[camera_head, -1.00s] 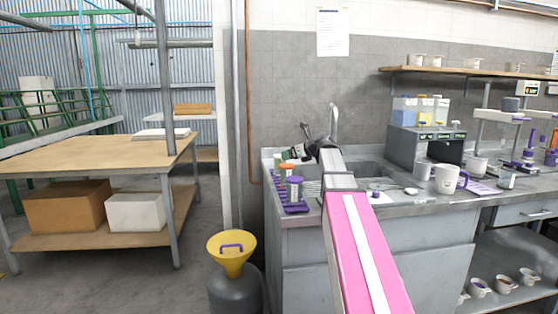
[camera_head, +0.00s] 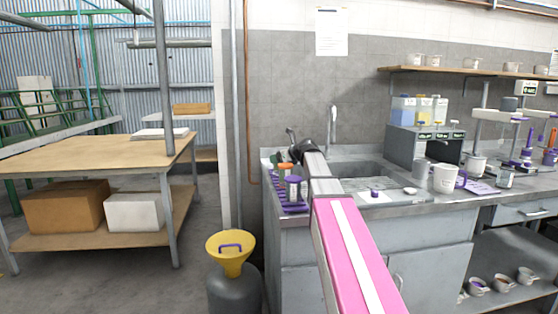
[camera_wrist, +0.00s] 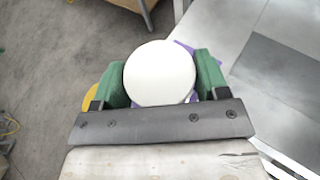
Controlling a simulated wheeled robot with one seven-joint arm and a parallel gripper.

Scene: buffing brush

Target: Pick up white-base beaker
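In the wrist view, a round white disc-shaped end of a container (camera_wrist: 160,72), probably the white-base beaker, lies between my gripper's (camera_wrist: 165,78) two green fingers. The fingers stand wide, one on each side, very close to its rim; contact cannot be made out. In the head view, a grey container (camera_head: 293,190) stands upright on a purple rack (camera_head: 296,208) at the sink counter's left end. My gripper (camera_head: 297,172) is over this rack, partly hidden by the small containers and my arm.
An orange-topped container (camera_head: 285,170) stands close behind on the rack. The sink (camera_head: 355,170) lies to the right, with white mugs (camera_head: 444,178) farther along the counter. A wooden table (camera_head: 90,152) is at the left.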

